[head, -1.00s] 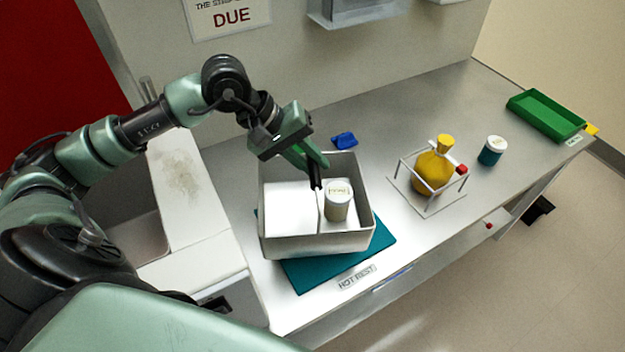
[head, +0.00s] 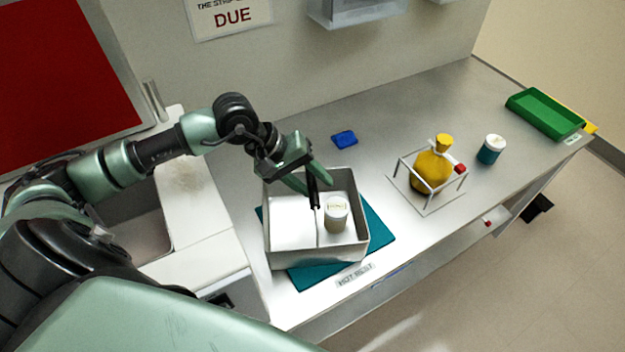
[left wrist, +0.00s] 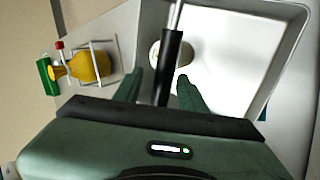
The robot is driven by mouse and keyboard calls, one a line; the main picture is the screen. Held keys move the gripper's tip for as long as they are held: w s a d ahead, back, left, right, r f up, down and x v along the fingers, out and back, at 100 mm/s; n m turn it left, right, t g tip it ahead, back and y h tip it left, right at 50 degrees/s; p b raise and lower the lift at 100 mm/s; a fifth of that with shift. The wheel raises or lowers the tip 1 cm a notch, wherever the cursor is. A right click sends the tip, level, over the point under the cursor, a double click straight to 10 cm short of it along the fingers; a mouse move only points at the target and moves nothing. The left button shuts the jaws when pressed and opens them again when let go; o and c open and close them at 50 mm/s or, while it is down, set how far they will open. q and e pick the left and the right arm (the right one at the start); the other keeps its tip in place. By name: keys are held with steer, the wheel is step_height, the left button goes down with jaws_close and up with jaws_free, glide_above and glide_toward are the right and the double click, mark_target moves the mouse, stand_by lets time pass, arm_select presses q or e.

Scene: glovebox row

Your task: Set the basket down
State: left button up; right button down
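The basket (head: 320,253) is a pale grey open box standing level on the teal mat marked "HOT REST" (head: 378,240). A divider and an upright black handle grip (head: 312,188) run up its middle. A white-lidded jar (head: 336,214) stands in its right compartment; the left one looks white and flat. My left gripper (head: 306,180) is over the basket with its fingers spread, one on each side of the handle grip. In the left wrist view, gaps show between the fingers and the black grip (left wrist: 169,65). My right gripper is in neither view.
A yellow flask in a wire frame (head: 432,172), a teal jar with a white lid (head: 491,150) and a green tray (head: 543,114) stand to the right. A small blue object (head: 344,138) lies behind the basket. The bench's front edge is close to the mat.

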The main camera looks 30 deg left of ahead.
arm_select(q)
steer(key=shift+s+a+r, duration=0.15)
steer(key=shift+a+r, duration=0.2)
steer(key=shift+r, duration=0.05)
steer(key=b+v, duration=0.5)
steer(key=v, duration=0.6)
steer(key=shift+s, duration=0.1)
